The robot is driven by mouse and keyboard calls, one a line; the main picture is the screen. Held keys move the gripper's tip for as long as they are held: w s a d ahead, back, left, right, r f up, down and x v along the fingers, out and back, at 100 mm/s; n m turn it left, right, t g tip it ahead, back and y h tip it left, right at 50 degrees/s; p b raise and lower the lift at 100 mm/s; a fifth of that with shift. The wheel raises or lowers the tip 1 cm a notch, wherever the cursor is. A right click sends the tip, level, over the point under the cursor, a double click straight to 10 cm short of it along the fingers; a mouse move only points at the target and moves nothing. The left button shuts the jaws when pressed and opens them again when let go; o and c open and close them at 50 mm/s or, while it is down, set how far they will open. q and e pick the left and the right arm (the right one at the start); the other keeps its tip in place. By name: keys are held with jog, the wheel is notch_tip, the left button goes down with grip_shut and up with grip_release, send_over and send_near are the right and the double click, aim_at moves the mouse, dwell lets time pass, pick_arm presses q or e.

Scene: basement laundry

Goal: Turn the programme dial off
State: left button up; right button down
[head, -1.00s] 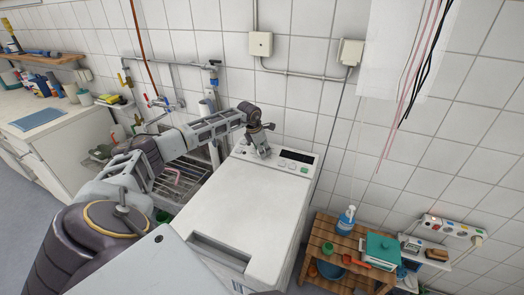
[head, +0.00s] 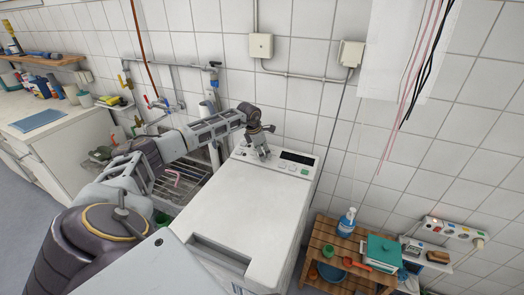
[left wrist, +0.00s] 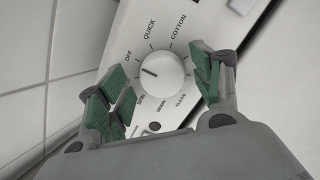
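The programme dial (left wrist: 163,74) is a round white knob on the panel of the white top-loading washing machine (head: 235,205). Its dark pointer mark faces left and slightly up, roughly toward the OFF label; I cannot tell whether it lines up exactly. QUICK, COTTON and SPIN are also printed around it. My left gripper (head: 264,151) is over the panel's left part. In the left wrist view its green-padded fingers (left wrist: 160,70) are open, one on each side of the dial, with visible gaps. In the head view the gripper hides the dial. My right gripper is not in view.
The panel also carries a dark display (head: 297,157) and buttons. A tiled wall stands close behind the machine. A wooden shelf unit (head: 322,233) with a blue bottle (head: 346,222) and a teal box (head: 383,250) stands to the right. A sink counter (head: 75,130) is at left.

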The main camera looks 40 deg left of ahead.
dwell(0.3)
pick_arm(q)
jog(key=v, duration=1.2)
jog(key=shift+d+f, duration=0.1)
dwell(0.6)
